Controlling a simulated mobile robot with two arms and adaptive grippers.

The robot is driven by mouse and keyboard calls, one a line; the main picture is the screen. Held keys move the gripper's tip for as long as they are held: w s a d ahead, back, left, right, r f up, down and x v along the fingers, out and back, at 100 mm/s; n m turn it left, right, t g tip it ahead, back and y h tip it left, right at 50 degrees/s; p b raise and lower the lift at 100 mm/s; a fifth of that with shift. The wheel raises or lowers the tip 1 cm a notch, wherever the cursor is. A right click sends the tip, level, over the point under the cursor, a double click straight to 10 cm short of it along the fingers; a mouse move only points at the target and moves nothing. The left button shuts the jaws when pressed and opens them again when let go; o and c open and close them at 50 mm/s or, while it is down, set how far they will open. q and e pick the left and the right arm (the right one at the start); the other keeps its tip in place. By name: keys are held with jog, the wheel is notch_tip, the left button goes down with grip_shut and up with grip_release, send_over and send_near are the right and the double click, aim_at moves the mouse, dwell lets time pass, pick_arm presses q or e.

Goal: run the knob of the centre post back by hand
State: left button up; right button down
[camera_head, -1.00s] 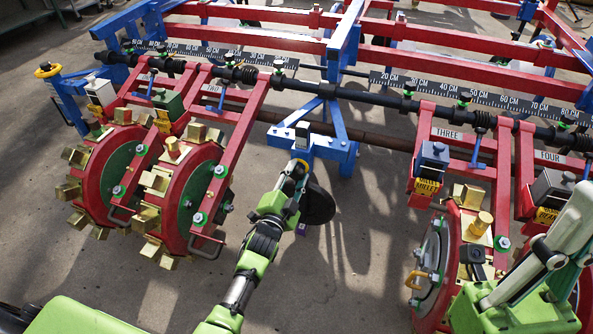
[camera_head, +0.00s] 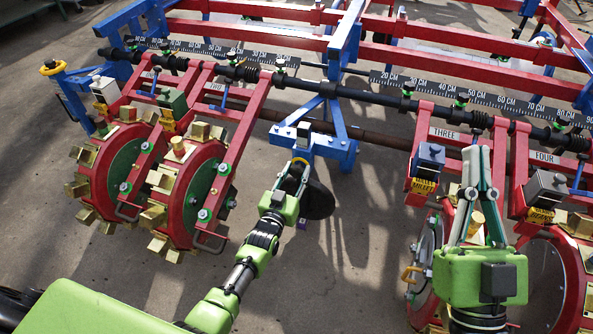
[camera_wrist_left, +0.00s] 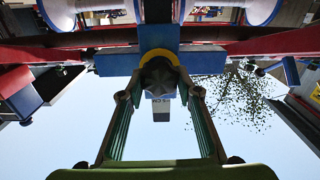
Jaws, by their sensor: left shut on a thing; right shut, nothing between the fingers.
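The blue centre post (camera_head: 322,146) stands in the middle of the planter frame. In the head view its knob is mostly hidden at my left gripper (camera_head: 299,164). In the left wrist view the dark grey knob (camera_wrist_left: 163,82) sits between the fingertips, with a yellow ring (camera_wrist_left: 160,54) behind it. A white label with "CM" shows just beyond the knob. My left gripper, seen in its wrist view too (camera_wrist_left: 161,92), is shut on the knob. My right gripper (camera_head: 477,150) is shut and empty, fingers pointing up in the picture, in front of row unit three.
Red-and-green punch wheels with brass blocks (camera_head: 193,190) stand to the left. More wheels (camera_head: 543,280) stand to the right, partly behind my right gripper. A black disc (camera_head: 318,203) hangs just behind my left gripper. Bare concrete floor (camera_head: 350,265) lies between the wheel groups.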

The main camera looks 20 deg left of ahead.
pick_arm(q)
jog(key=shift+f+n, duration=0.1)
jog(key=shift+n, duration=0.8)
jog(key=shift+a+n, duration=0.1)
jog(key=shift+n, duration=0.8)
jog(key=n, duration=0.2)
jog(key=shift+f+n, duration=0.1)
jog(key=shift+n, duration=0.7)
jog(key=shift+a+n, duration=0.1)
jog(key=shift+n, duration=1.1)
jog(key=shift+f+n+b, duration=0.1)
jog(key=shift+n+b, duration=0.4)
jog(key=shift+n, duration=0.9)
pick_arm(e)
jog(key=shift+s+d+r+t+y, duration=0.2)
jog(key=shift+s+r+t+y, duration=0.3)
jog(key=shift+s+r+t, duration=0.75)
jog(key=shift+s+r, duration=0.2)
jog(key=shift+r, duration=0.05)
pick_arm(q)
jog(key=o, duration=1.1)
pick_arm(e)
jog(key=shift+g, duration=0.25)
